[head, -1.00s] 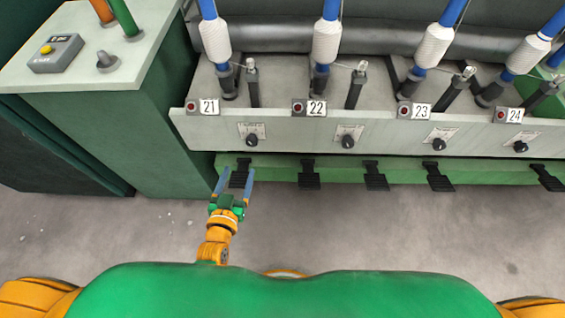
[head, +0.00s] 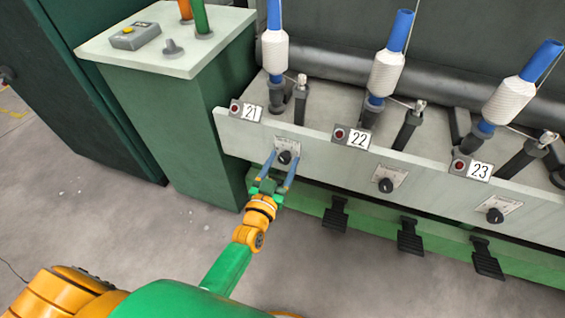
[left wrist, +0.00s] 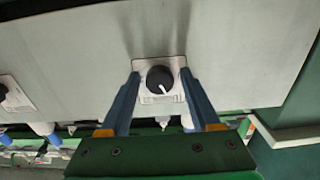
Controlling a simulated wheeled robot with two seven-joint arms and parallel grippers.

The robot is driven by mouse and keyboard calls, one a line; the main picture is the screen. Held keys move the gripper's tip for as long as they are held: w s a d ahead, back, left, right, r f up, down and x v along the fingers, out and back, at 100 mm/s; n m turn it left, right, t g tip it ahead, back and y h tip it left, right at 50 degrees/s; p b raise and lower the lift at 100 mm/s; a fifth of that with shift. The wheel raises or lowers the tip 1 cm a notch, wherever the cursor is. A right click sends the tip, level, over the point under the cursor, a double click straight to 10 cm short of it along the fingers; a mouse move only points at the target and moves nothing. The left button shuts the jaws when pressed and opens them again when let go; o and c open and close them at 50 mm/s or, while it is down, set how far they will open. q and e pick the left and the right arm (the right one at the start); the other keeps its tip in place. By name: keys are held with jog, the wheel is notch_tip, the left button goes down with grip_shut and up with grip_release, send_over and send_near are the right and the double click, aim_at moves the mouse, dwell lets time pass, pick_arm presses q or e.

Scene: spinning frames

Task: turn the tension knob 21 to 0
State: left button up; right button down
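The tension knob 21 (head: 284,157) is a small black dial on a pale scale plate, on the front panel below the label 21 (head: 246,111). It also shows in the left wrist view (left wrist: 160,79), with its white pointer line toward the lower right of that picture. The scale figures are too small to read. My left gripper (head: 281,166) is open, its two blue fingers reaching to either side of the knob. In the left wrist view the fingers stand apart from the knob, with gaps on both sides. My right gripper is not in view.
Knob 22 (head: 385,185) and knob 23 (head: 494,215) sit further right on the same panel (head: 330,162). Black pedals (head: 335,214) stick out below. A green cabinet (head: 185,110) with a grey button box (head: 136,36) stands at the left.

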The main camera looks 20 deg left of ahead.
pick_arm(q)
grip_shut()
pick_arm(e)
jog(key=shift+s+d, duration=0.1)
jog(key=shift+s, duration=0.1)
pick_arm(q)
jog(key=shift+n, duration=0.3)
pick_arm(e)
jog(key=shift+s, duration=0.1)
pick_arm(q)
jog(key=shift+n, duration=0.3)
jog(key=n, duration=0.3)
jog(key=shift+p, duration=0.3)
jog(key=n, duration=0.5)
jog(key=shift+d+f+n, duration=0.1)
jog(key=shift+n, duration=0.2)
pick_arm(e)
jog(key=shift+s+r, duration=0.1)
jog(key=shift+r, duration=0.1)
pick_arm(q)
jog(key=shift+o, duration=1.3)
grip_release()
